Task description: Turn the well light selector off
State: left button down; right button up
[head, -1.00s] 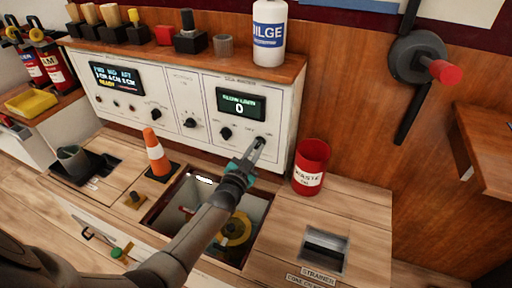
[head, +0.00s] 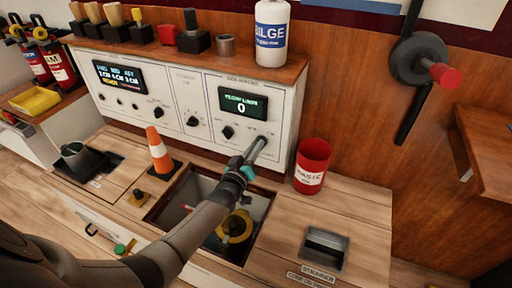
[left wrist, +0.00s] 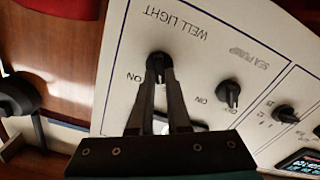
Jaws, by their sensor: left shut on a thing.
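The well light selector (left wrist: 158,62) is a dark knob on the white panel, under the upside-down "WELL LIGHT" lettering in the left wrist view. My left gripper (left wrist: 160,78) is shut on this knob, one dark finger on each side. The fingers hide part of the knob, and I cannot tell which mark it points to. In the head view my left gripper (head: 261,142) reaches the lower right of the panel and hides the selector. My right gripper is not in view.
The sea pump knob (left wrist: 228,93) is beside the selector. A red waste bin (head: 312,165) stands close to the right of my left gripper. An open well (head: 160,212) and an orange cone (head: 158,150) lie below the panel. A bilge bottle (head: 271,35) stands above.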

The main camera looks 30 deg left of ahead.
pick_arm(q)
jog(key=shift+a+n, duration=0.1)
jog(key=shift+n, duration=1.1)
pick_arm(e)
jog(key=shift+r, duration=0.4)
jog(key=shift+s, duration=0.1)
pick_arm(q)
jog(key=c, duration=0.9)
grip_release()
jog(key=shift+s, duration=0.1)
